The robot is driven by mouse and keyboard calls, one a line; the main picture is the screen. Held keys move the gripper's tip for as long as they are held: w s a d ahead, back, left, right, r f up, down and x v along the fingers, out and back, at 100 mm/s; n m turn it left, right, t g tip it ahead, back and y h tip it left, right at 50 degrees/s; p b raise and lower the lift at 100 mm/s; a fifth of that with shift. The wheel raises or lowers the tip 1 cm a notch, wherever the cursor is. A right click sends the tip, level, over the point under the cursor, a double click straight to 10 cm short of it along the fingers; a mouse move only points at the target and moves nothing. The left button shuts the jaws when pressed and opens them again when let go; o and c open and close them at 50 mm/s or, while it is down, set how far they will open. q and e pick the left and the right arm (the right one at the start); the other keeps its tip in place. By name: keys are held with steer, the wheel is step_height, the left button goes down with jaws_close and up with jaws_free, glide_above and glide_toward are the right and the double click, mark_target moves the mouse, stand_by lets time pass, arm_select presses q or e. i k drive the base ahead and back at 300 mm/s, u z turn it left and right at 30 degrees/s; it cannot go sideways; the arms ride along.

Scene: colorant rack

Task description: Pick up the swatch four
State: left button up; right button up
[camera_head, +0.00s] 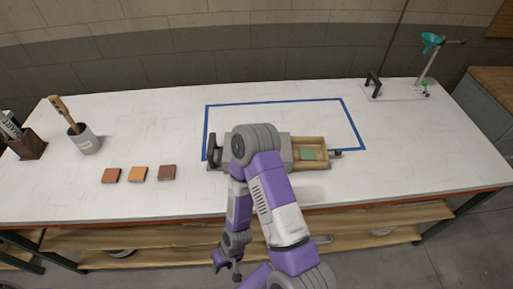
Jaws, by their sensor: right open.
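A green square swatch (308,154) lies inside an open wooden drawer (324,165). The drawer sticks out to the right of a grey box, partly hidden behind my right arm. Three more square swatches lie in a row on the left of the table: a red-brown one (111,176), an orange one (138,174) and a dark brown one (167,172). No number shows on any swatch. My right gripper (226,271) hangs low in front of the table's front edge, open and empty, away from all swatches. My left gripper is not in view.
A blue tape outline (274,103) marks the white table (400,130). A grey cup with a brush (84,140) and a dark holder (28,146) stand at the left. A stand with a teal funnel (432,40) is at the back right. The table's right part is mostly clear.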

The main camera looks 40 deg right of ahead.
mark_target(306, 154)
steer(key=u, duration=1.85)
steer(key=k, duration=1.2)
steer(key=z, duration=1.55)
